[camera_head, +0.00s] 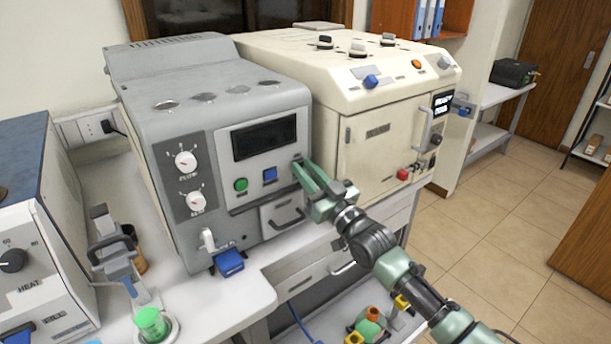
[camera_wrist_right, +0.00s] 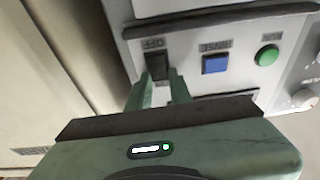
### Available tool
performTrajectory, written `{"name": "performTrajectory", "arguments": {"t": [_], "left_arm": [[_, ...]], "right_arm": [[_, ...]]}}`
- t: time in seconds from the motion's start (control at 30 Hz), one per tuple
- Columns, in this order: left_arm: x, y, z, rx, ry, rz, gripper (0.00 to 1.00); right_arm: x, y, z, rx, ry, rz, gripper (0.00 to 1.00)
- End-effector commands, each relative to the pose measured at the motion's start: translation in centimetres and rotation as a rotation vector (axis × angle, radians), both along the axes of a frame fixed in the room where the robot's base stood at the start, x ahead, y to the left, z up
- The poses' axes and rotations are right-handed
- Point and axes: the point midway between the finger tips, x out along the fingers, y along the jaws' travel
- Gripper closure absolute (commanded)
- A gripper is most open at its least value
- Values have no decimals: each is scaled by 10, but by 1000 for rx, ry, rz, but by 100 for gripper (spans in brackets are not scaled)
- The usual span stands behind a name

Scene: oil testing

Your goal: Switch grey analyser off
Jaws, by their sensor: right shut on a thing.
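The grey analyser (camera_head: 150,84) stands on the white bench, with a dark display, a green button (camera_head: 240,185), a blue button (camera_head: 270,175) and two white dials on its front. In the right wrist view, a black switch (camera_wrist_right: 157,66) labelled OFF sits beside the blue button (camera_wrist_right: 215,64) and the green button (camera_wrist_right: 267,56). My right gripper (camera_head: 303,172) is at the right edge of that panel. Its fingers (camera_wrist_right: 160,85) are slightly apart and closed on the black switch, which they mostly hide in the head view. My left gripper is not in view.
A cream analyser (camera_head: 375,140) stands close on the right of the grey one. A blue latch (camera_head: 229,262) and a drawer handle (camera_head: 287,218) stick out below the panel. A green-capped container (camera_head: 152,323) stands on the bench at left front.

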Motion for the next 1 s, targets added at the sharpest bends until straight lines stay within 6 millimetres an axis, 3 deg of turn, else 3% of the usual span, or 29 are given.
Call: {"name": "performTrajectory", "arguments": {"t": [0.13, 0.17, 0.23, 0.63, 1.0], "left_arm": [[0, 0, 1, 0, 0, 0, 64], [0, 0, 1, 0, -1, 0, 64], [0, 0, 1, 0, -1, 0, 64], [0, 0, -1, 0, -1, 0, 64], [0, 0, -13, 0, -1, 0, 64]], "right_arm": [[0, 0, 0, -1, 1, 0, 100], [0, 0, -1, -1, 1, 0, 77], [0, 0, -1, -1, 1, 0, 58], [-4, -3, -3, 0, 2, -1, 58], [-49, -35, -19, -2, 2, 0, 58]]}}
